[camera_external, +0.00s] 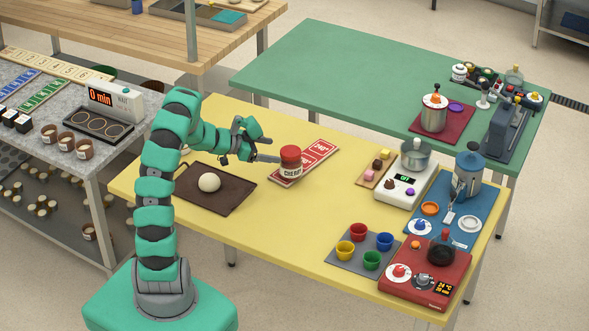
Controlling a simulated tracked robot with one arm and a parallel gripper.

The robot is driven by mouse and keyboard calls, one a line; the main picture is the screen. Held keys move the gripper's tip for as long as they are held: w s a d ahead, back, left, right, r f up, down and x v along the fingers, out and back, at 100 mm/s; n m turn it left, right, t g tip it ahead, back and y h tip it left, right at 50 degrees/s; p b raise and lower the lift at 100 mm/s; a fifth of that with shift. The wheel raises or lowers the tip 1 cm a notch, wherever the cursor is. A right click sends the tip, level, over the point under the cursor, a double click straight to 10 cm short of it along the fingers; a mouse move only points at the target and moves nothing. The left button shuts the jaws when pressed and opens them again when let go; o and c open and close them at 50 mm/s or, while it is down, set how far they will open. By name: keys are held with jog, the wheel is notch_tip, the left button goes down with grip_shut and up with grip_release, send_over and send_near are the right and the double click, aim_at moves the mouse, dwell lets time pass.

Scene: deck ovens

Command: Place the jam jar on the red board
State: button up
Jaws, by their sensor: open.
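The jam jar (291,169) has a red lid and a pale label reading "CHERRY". It stands upright at the near left part of the red board (319,152), covering part of it. The board is a long red strip with white markings, lying on the yellow table. My gripper (276,159) is open, at the left side of the jar at about lid height. Its fingertips end at or behind the jar, so I cannot tell whether they touch it. The jar's base appears to be on the board, but its contact is hard to see.
A dark brown board (226,201) with a white ball (209,182) lies left of the jar. Coloured cups on a grey mat (340,256), a scale (400,192), a blue mat (468,232) and a red hotplate (415,289) fill the right side. The yellow table's middle is clear.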

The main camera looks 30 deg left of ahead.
jog(key=shift+v, duration=1.15)
jog(key=w+a+r+t+y, duration=0.2)
jog(key=w+r+t+y, duration=0.15)
jog(key=r, duration=0.65)
jog(key=w+a+r+t+y, duration=0.2)
jog(key=w+r, duration=0.3)
jog(key=r, duration=0.4)
notch_tip(320, 180, up, 18)
jog(key=s+a+n+t+y, duration=0.1)
jog(key=s+n+t+y, duration=0.1)
jog(key=n+y, duration=0.25)
jog(key=s+d+r+n+y, duration=0.2)
jog(key=s+r+n+y, duration=0.15)
jog(key=s+r, duration=0.65)
jog(key=s+d+r+g+h, duration=0.1)
jog(key=s+d+r+h, duration=0.1)
jog(key=s+d+r, duration=0.1)
jog(key=s+d+r+n+h, duration=0.1)
jog(key=s+d+r+h, duration=0.1)
jog(key=s, duration=0.6)
jog(key=d+r, duration=0.1)
jog(key=d, duration=0.1)
jog(key=shift+d+g, duration=0.35)
jog(key=shift+d, duration=0.05)
